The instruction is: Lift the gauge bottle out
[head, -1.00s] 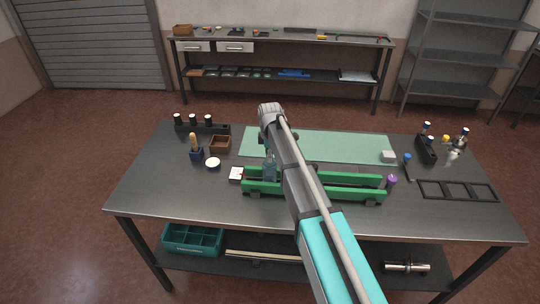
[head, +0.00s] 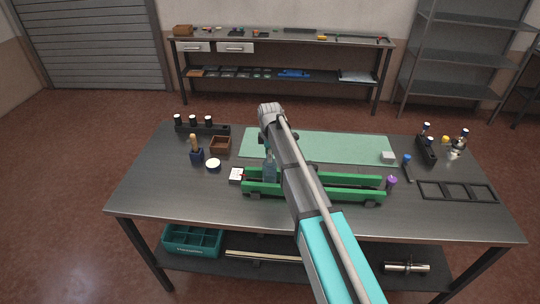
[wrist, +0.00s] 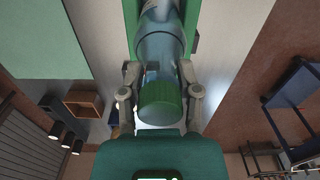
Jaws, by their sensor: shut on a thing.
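The gauge bottle (wrist: 163,50) is bluish and see-through with a ribbed green cap (wrist: 161,102). In the wrist view it lies between the two fingers of my gripper (wrist: 159,72), which is shut on it below the cap. My arm hides most of my gripper in the head view.
A white-topped round tin (head: 213,163), a brown box (head: 220,144) and a dark blue cup (head: 196,155) stand further left. The green mat (head: 350,147) behind looks mostly clear.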

